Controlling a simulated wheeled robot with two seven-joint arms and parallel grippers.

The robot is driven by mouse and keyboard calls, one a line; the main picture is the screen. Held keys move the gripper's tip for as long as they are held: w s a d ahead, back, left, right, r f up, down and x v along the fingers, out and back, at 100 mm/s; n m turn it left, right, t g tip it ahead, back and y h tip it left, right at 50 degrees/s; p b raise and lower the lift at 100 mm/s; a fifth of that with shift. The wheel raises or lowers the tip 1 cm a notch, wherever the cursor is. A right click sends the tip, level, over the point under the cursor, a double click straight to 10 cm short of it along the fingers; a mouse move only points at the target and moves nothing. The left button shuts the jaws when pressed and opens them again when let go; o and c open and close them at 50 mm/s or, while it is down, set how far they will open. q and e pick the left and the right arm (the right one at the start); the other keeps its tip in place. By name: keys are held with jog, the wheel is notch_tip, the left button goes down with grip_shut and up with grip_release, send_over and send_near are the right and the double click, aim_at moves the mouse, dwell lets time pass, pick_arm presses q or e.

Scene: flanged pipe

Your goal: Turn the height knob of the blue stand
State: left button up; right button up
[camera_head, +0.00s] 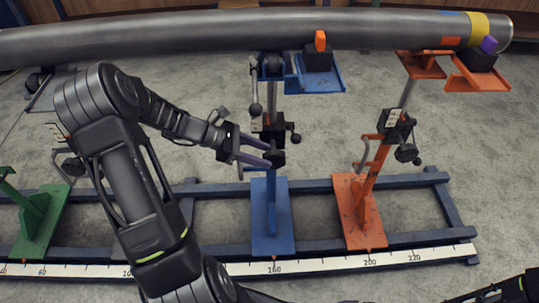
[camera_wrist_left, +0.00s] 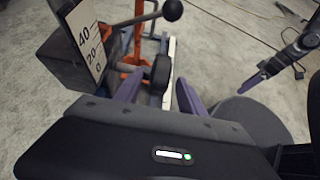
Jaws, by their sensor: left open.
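The blue stand (camera_head: 270,215) stands upright in the middle of the frame, under the pipe. Its dark clamp block carries a small black knob (camera_head: 279,158) low on the post. My left gripper (camera_head: 266,154) is open, its fingertips close to this knob. In the left wrist view the black knob (camera_wrist_left: 160,73) shows just ahead of and between the two spread purple-grey fingers (camera_wrist_left: 158,88). I cannot tell whether either finger touches it. My right arm shows only partly at the lower right of the head view, and its gripper state is unclear.
A long grey pipe (camera_head: 180,36) spans the top. An orange stand (camera_head: 360,212) is to the right, and a green stand (camera_head: 40,220) to the left. A scale block (camera_wrist_left: 85,45) and a ball-ended lever (camera_wrist_left: 172,10) sit near my left gripper. A ruler strip (camera_head: 320,265) runs along the frame.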

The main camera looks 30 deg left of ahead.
aim_at(265, 155)
pick_arm(q)
jog(key=shift+v, duration=2.2)
